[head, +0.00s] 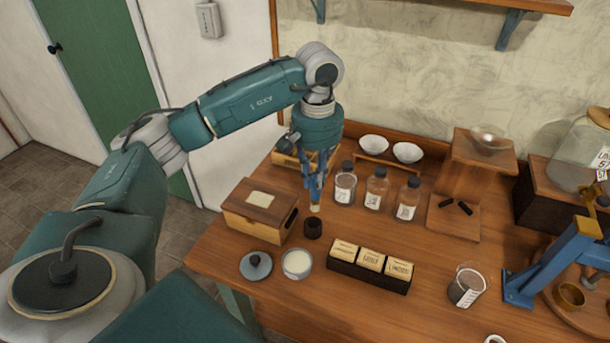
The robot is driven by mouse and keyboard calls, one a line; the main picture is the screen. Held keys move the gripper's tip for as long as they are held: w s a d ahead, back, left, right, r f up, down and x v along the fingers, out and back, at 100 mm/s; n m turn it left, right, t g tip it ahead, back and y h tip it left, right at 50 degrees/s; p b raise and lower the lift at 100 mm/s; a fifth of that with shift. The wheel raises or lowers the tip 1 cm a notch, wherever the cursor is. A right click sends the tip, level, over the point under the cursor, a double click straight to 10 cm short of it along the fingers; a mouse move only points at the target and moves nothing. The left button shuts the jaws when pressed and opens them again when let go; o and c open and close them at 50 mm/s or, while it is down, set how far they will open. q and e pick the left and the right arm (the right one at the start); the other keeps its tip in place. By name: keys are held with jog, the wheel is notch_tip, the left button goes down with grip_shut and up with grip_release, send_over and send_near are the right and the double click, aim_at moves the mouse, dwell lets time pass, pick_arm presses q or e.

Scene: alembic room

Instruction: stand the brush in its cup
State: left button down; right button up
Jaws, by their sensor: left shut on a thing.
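My left gripper (314,190) points down over the table and is shut on the brush. Only a small pale end of the brush (315,208) shows below the fingers; the rest is hidden by the gripper. The brush looks about upright. The small dark cup (313,229) stands upright on the table just below the brush end in the picture. A small gap seems to show between them, though the exact height is hard to tell. My right gripper is not in view.
A wooden box (260,211) stands left of the cup, labelled bottles (376,188) behind right. In front are a jar of pale content (297,264), a round lid (256,266) and a black tray (369,279) of labelled packets. A blue press (555,262) stands right.

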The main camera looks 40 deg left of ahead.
aim_at(313, 203)
pick_arm(q)
jog(key=shift+d+f, duration=0.1)
jog(key=shift+f, duration=0.05)
jog(key=shift+s+a+f+b, duration=0.15)
jog(key=shift+a+f+b, duration=0.15)
jog(key=shift+a+f, duration=0.2)
jog(key=shift+d+f, duration=0.1)
jog(key=shift+f, duration=0.1)
jog(key=shift+d+f, duration=0.1)
jog(key=shift+f, duration=0.1)
jog(key=shift+f+b, duration=0.6)
jog(key=shift+f, duration=0.05)
jog(key=shift+f+b, duration=0.35)
jog(key=shift+f, duration=0.25)
jog(key=shift+f+b, duration=0.75)
jog(key=shift+f, duration=0.35)
jog(key=shift+f+b, duration=0.55)
jog(key=shift+b, duration=0.05)
jog(key=shift+f, duration=0.15)
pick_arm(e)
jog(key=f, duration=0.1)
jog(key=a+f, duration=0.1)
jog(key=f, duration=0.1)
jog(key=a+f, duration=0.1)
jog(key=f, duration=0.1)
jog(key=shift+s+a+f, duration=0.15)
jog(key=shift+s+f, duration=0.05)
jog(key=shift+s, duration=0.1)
